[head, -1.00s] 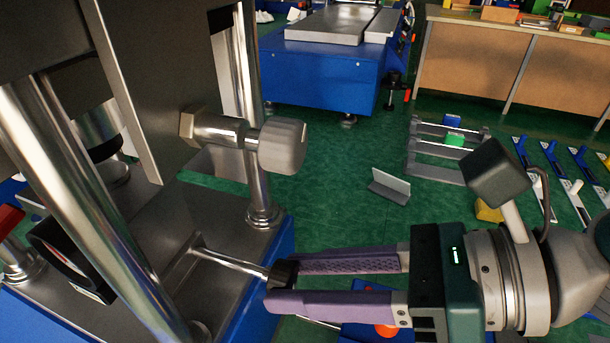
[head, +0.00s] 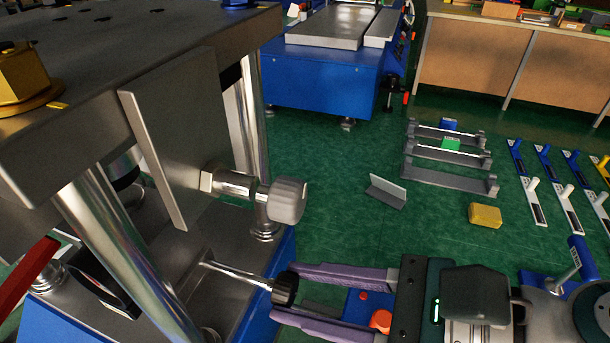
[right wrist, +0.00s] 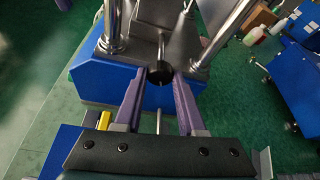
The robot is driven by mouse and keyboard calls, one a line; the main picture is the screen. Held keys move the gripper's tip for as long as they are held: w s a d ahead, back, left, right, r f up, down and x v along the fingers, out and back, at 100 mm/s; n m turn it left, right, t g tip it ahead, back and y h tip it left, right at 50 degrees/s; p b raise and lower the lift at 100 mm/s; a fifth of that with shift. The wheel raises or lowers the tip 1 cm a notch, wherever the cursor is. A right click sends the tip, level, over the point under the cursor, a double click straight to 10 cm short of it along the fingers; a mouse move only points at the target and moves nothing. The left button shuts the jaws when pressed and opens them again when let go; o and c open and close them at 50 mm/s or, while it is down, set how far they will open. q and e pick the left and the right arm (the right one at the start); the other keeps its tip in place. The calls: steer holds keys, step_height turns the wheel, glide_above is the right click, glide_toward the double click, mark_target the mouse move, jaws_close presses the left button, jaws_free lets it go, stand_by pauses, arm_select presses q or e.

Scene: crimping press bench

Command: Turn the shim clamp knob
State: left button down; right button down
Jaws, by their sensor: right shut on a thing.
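A ribbed black knob (head: 285,289) sits at the end of a thin steel rod (head: 236,274) low on the front of the press. My right gripper (head: 284,292) comes in from the right and is shut on this black knob, with one purple finger on each side. In the right wrist view the black knob (right wrist: 160,72) lies between the fingertips. A larger grey knob (head: 287,200) on a thick shaft stands above it, apart from the gripper. I cannot tell from any label which knob is the shim clamp knob. My left gripper is not in view.
Steel columns (head: 125,255) and a red lever (head: 28,275) stand left of the knob. A blue box with a red button (head: 380,320) is below my right fingers. Racks (head: 450,180) and a yellow block (head: 485,215) are on the green floor.

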steer(key=shift+s+n+t, duration=0.1)
steer(key=shift+n+t, duration=0.3)
steer(key=shift+n, duration=0.3)
steer(key=c, duration=0.5)
jaws_free()
steer(key=v, duration=1)
steer(key=shift+p, duration=0.4)
steer(key=shift+s+a, duration=0.1)
steer(key=shift+a, duration=0.05)
